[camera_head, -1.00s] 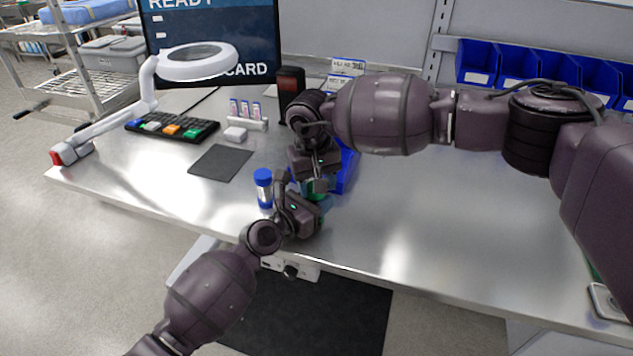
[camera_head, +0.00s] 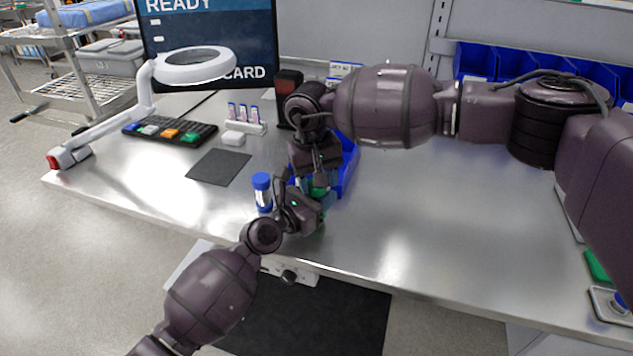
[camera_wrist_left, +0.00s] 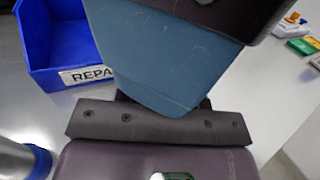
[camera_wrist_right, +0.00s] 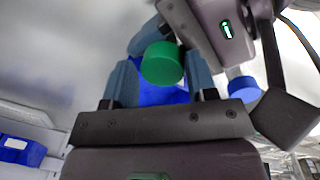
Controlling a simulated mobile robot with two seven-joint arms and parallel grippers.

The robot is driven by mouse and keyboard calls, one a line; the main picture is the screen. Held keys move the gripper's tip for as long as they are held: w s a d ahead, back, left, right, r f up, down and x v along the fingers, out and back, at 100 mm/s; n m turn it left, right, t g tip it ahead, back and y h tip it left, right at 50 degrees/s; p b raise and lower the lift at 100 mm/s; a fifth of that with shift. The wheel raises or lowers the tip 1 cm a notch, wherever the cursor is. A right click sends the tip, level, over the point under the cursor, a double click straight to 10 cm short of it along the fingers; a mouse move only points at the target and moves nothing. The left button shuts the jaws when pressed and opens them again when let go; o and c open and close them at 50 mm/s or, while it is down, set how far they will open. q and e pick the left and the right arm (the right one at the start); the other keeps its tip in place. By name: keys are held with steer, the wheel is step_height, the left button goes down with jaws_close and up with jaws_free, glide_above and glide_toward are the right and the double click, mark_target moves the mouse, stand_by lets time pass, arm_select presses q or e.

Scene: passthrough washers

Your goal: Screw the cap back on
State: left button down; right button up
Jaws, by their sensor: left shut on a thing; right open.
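A green cap (camera_wrist_right: 162,63) shows in the right wrist view between the two blue-grey fingers of my right gripper (camera_wrist_right: 160,85). The fingers stand apart, with gaps beside the cap. In the head view, a little green shows where my left gripper (camera_head: 316,202) and right gripper (camera_head: 319,186) meet, right gripper above. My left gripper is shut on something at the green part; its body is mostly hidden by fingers. In the left wrist view, a blue-grey finger (camera_wrist_left: 165,60) covers the held thing. I cannot tell whether the cap is seated.
A blue-capped tube (camera_head: 262,190) stands close left of my left gripper. A blue bin (camera_head: 350,165) lies just behind the grippers; it also shows in the left wrist view (camera_wrist_left: 60,75). A dark mat (camera_head: 219,167) lies further left. The bench (camera_head: 450,210) is clear to the right.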

steer(key=shift+s+a+r, duration=0.25)
steer(key=shift+s+a, duration=0.05)
steer(key=shift+a, duration=0.25)
steer(key=shift+s+a+r, duration=0.25)
steer(key=shift+a, duration=0.3)
steer(key=c, duration=0.5)
steer(key=shift+o, duration=0.2)
steer(key=shift+r, duration=1.55)
steer(key=c, duration=0.3)
steer(key=shift+w+d+r, duration=0.1)
steer(key=shift+d+r, duration=0.05)
steer(key=shift+r, duration=0.1)
steer(key=o, duration=0.6)
steer(key=shift+c, duration=0.2)
